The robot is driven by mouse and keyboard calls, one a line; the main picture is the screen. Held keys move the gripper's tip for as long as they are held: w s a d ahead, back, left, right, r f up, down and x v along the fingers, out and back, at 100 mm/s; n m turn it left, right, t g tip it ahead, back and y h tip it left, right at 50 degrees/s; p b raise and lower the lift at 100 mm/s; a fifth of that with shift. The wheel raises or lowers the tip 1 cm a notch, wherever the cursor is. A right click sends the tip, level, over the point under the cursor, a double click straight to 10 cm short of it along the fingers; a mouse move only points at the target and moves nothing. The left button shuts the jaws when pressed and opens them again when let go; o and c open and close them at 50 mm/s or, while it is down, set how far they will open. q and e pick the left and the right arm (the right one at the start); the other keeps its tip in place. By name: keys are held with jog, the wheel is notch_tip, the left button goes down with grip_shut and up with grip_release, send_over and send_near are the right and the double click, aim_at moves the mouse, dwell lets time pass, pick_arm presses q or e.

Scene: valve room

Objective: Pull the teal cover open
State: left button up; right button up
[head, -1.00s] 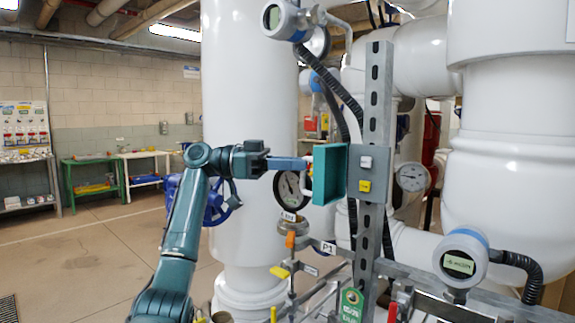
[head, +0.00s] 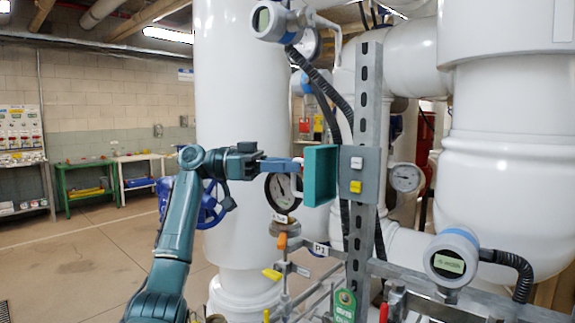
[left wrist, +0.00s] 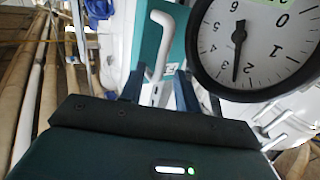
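The teal cover (head: 320,176) stands swung out to the left of a grey button box (head: 361,174), whose white and yellow buttons are uncovered. A white bar handle is on the cover's left side. In the left wrist view the handle (left wrist: 160,45) stands beside the teal cover (left wrist: 150,36). My left gripper (head: 297,164) is at the handle. In the left wrist view its two blue fingers (left wrist: 158,90) are apart, with the handle's lower end between them and space showing around it. Contact cannot be told. My right gripper is not in view.
A round gauge (head: 282,191) sits just below my left gripper and looms close in the left wrist view (left wrist: 255,45). A slotted metal post (head: 367,120) carries the box. Thick white pipes (head: 240,120) stand behind. Open floor (head: 75,260) lies left.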

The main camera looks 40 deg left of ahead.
pick_arm(q)
jog(key=b+v, duration=0.1)
jog(key=v, duration=1.1)
jog(key=shift+s+a, duration=0.2)
jog(key=shift+s, duration=0.1)
